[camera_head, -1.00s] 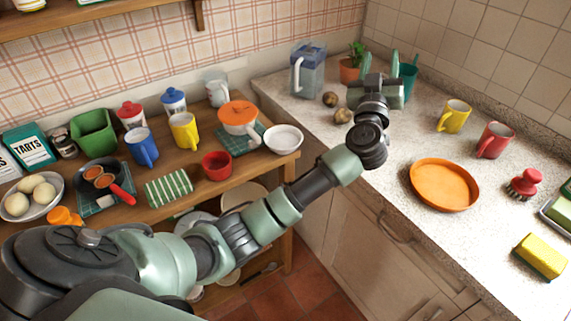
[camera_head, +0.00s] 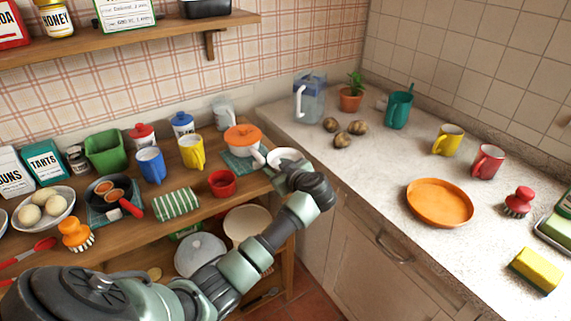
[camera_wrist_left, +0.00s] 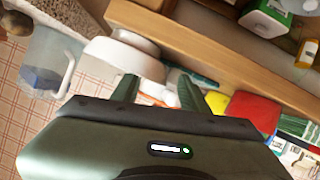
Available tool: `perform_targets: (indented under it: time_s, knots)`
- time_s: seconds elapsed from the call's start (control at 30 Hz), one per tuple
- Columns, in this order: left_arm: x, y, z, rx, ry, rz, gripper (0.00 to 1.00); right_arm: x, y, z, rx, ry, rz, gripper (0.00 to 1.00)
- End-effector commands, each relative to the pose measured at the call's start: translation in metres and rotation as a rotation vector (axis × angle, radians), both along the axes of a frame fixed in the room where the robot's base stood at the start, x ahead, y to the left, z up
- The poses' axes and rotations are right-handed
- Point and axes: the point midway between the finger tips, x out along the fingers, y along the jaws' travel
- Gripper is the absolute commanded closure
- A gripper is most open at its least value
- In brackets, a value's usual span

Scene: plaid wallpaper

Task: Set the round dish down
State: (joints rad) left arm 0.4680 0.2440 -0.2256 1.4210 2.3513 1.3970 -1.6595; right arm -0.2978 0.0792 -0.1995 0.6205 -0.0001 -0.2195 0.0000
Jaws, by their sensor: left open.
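A round orange dish (camera_head: 440,202) lies flat on the speckled countertop, with no gripper near it. A round white bowl (camera_head: 287,156) stands at the right end of the wooden table, partly hidden behind my left gripper. My left gripper (camera_head: 268,160) is at the bowl's near side. In the left wrist view the white bowl (camera_wrist_left: 124,58) shows just beyond the open fingers (camera_wrist_left: 157,92). Nothing shows held between them; I cannot tell whether they touch the bowl. My right gripper is not in view.
Potatoes (camera_head: 343,140), a pitcher (camera_head: 309,98), mugs (camera_head: 447,140) and a sponge (camera_head: 537,270) are on the counter. Its left front part is clear.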

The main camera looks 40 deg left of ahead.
Motion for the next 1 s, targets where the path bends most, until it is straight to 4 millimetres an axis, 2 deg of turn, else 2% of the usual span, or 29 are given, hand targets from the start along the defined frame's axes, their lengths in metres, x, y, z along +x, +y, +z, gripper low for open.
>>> perform_targets:
  time_s: [0.1, 0.33, 0.37, 0.5, 0.53, 1.0]
  knots:
    - [0.0052, 0.009, -0.0035, 0.002, 0.0, -0.001, 0.56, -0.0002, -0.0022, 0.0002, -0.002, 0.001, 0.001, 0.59]
    - [0.0063, 0.01, -0.0047, 0.0, -0.002, -0.001, 0.56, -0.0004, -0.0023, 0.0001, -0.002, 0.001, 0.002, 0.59]
    - [0.0062, 0.0101, -0.0047, 0.0, -0.002, -0.001, 0.58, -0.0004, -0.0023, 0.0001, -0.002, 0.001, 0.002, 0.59]
    - [0.0061, 0.01, -0.0048, 0.0, -0.001, -0.002, 0.97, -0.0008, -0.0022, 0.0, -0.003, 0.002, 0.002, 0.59]
    - [0.006, 0.01, -0.005, 0.0, -0.001, -0.002, 1.0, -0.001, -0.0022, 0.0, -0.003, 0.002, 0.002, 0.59]
    - [0.0055, 0.0067, -0.0067, -0.004, 0.005, -0.003, 1.0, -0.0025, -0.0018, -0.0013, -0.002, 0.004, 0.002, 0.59]
